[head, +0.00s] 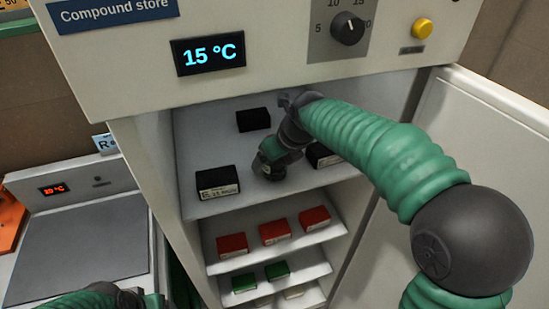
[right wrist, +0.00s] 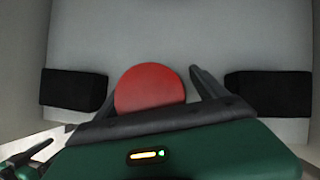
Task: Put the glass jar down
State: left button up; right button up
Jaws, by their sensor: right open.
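A round red lid (right wrist: 150,89), seen from above in the right wrist view, appears to be the top of the glass jar. It is over the pale top shelf (head: 215,145), between two black blocks. The jar's glass body is hidden under the lid and gripper. My right gripper (head: 266,166) reaches into the cabinet's top compartment. Its jaws are open, with the lid by the fingers; contact cannot be told. The jar cannot be made out in the head view. Part of my left arm's end (head: 140,299) shows at the bottom left; its fingers are unclear.
Black blocks stand at the shelf's front left (head: 217,183), back (head: 253,120) and right (head: 322,155). Red blocks (head: 275,232) and green blocks (head: 277,270) fill lower shelves. The cabinet's open door (head: 470,150) is at right. A grey-topped unit (head: 80,250) stands left.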

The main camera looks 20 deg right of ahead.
jog(key=shift+a+r, duration=0.1)
jog(key=shift+a, duration=0.05)
jog(key=shift+s+r, duration=0.1)
jog(key=shift+r, duration=0.15)
jog(key=s+d+b, duration=0.1)
jog(key=s, duration=0.3)
jog(key=s+d+b, duration=0.1)
jog(key=s, duration=0.3)
jog(key=s+d, duration=0.1)
jog(key=s, duration=0.3)
jog(key=shift+d+r+b, duration=0.3)
jog(key=shift+d+b, duration=0.05)
jog(key=shift+b, duration=0.05)
